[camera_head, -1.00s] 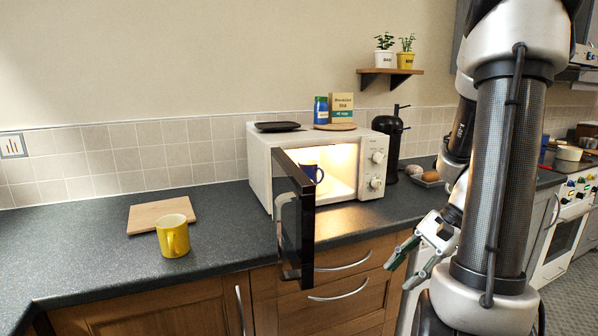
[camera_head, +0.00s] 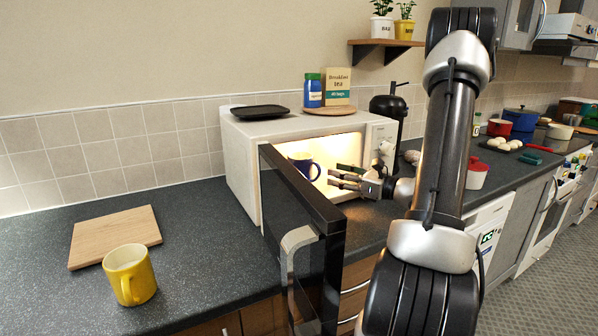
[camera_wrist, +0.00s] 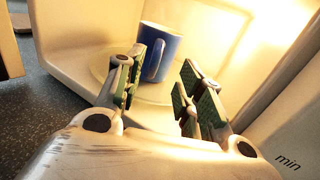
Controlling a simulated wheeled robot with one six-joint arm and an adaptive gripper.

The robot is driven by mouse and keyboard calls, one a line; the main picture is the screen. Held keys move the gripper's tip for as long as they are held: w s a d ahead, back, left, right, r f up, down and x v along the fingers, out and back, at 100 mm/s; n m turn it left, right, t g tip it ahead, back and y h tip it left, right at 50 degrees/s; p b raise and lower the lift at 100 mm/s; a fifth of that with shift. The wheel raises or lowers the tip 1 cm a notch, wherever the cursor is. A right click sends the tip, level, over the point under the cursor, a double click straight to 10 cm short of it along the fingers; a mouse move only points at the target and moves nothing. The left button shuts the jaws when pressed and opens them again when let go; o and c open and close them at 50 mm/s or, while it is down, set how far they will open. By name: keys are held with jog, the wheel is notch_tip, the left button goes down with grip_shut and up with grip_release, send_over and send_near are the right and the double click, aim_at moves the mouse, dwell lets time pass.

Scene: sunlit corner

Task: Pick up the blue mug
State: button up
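The blue mug (camera_head: 304,167) stands upright inside the lit microwave (camera_head: 238,152), whose door (camera_head: 290,215) is open. In the wrist view the mug (camera_wrist: 162,52) stands on the glass turntable (camera_wrist: 102,66), with its handle facing my gripper. My gripper (camera_head: 345,178) is at the microwave's opening, just right of the mug. In the wrist view my gripper (camera_wrist: 158,98) has its fingers spread apart with nothing between them. The mug is ahead of the fingertips, and the left finger overlaps its lower left edge in the picture.
The open door stands out in front of the microwave, left of my arm. The microwave's control side (camera_head: 381,150) is close to my gripper. A yellow mug (camera_head: 130,276) and a wooden board (camera_head: 115,236) are on the counter at left.

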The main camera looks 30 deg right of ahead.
aim_at(318, 170)
jog(key=x, duration=0.7)
jog(key=shift+a+f, duration=0.1)
jog(key=shift+a, duration=0.15)
grip_shut()
